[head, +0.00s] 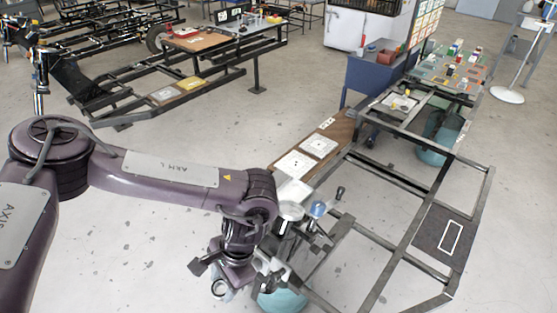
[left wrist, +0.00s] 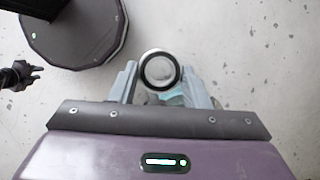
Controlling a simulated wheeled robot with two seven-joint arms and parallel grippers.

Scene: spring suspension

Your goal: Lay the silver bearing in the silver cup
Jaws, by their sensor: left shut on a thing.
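My left gripper (head: 222,284) hangs over the floor at the bottom of the head view, left of the frame bench. It is shut on the silver bearing (left wrist: 147,55), a ring with a dark band and pale centre, held between the fingertips in the left wrist view. The ring also shows in the head view (head: 219,289). A pale silver round cup (head: 291,211) stands at the bench's near left end, partly behind my arm; I take it as the silver cup. The bearing is apart from it. A dark claw (left wrist: 20,75), probably my right gripper, shows at the left wrist view's left edge.
A blue-topped round piece (head: 318,209) and a dark upright knob (head: 340,192) stand close to the cup. White square plates (head: 319,145) lie on the brown board. A teal bin (head: 283,300) is below the bench. Open floor lies left of it.

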